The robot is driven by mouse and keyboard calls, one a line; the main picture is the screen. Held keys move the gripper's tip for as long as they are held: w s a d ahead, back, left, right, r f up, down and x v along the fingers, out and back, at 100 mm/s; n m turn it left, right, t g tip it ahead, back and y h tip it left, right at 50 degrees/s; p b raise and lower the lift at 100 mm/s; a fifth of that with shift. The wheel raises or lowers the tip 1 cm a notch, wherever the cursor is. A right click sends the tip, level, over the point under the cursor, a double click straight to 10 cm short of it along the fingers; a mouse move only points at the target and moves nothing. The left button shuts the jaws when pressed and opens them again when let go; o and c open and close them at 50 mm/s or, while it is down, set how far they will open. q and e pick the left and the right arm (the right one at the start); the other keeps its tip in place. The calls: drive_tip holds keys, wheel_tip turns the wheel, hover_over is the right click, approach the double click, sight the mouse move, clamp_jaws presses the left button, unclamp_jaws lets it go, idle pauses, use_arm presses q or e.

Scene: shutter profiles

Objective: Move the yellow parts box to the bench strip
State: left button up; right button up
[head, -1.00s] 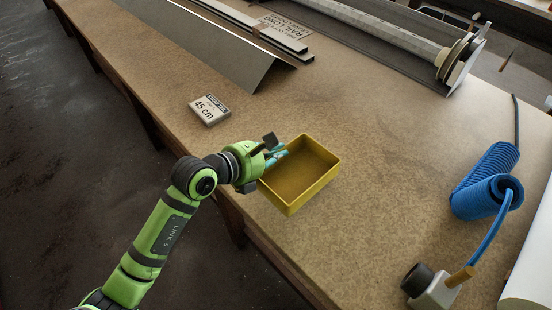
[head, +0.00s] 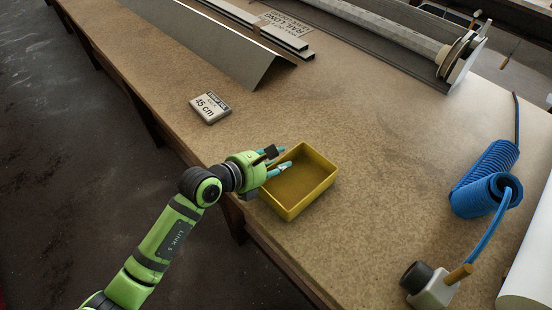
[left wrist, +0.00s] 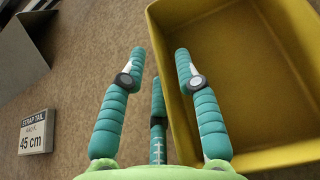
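The yellow parts box (head: 316,188) is an open, empty tray sitting on the brown bench (head: 390,200) near its front edge. It also shows in the left wrist view (left wrist: 255,70), filling the right side. My left gripper (head: 283,159) is at the box's left wall, its teal fingers spread. In the left wrist view the gripper (left wrist: 160,62) has its right finger over the box's inside and its left finger outside, with a gap to the wall. A third finger lies between them near the rim. Nothing is clamped. My right gripper is not in view. No marked strip is clear to me.
A "45 cm" strap tail block (head: 210,107) lies left of the box. Metal profiles (head: 225,45) and a long roller (head: 385,35) lie at the back. A blue coiled hose (head: 487,180) is at the right. The bench between box and hose is clear.

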use_arm(q)
drive_tip(key=shift+r, duration=0.2)
drive_tip(key=b+v, duration=0.1)
drive_tip(key=v, duration=1.1)
drive_tip(key=shift+b, duration=0.3)
idle(0.5)
